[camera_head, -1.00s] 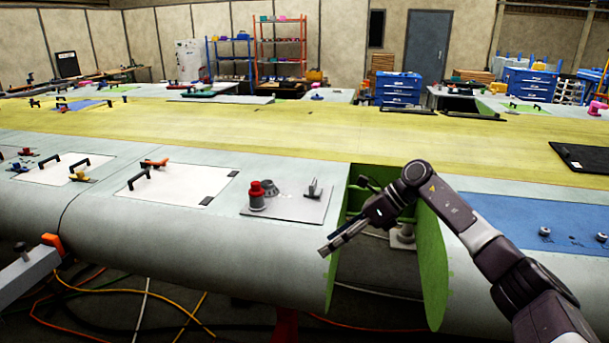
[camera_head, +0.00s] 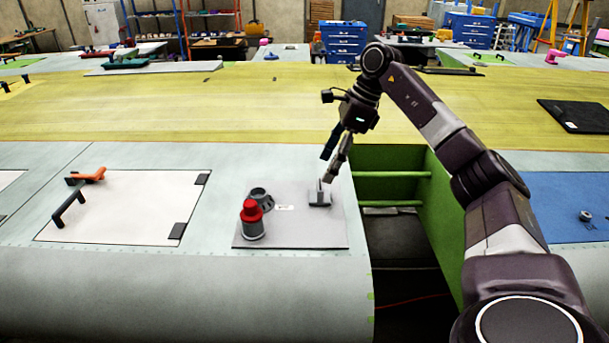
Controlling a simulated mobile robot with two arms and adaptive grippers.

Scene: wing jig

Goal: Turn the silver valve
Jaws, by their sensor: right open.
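A grey plate (camera_head: 290,238) lies on the wing skin. It carries a red-topped knob (camera_head: 252,218), a dark grey round knob (camera_head: 261,199) and a small silver-grey lever fitting (camera_head: 319,197). I cannot tell for certain which fitting is the silver valve; the lever fitting is the most silvery. My right gripper (camera_head: 327,168) is open and empty, pointing down, with its fingertips just above and beside the lever fitting. Whether a fingertip touches the lever's upright tip is unclear. My left gripper is out of view.
An open green-walled bay (camera_head: 400,190) lies right of the plate, under my right arm. A white panel (camera_head: 130,210) with black and orange handles lies to the left. A blue panel (camera_head: 565,205) with a small knob is at right. The yellow wing surface behind is mostly clear.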

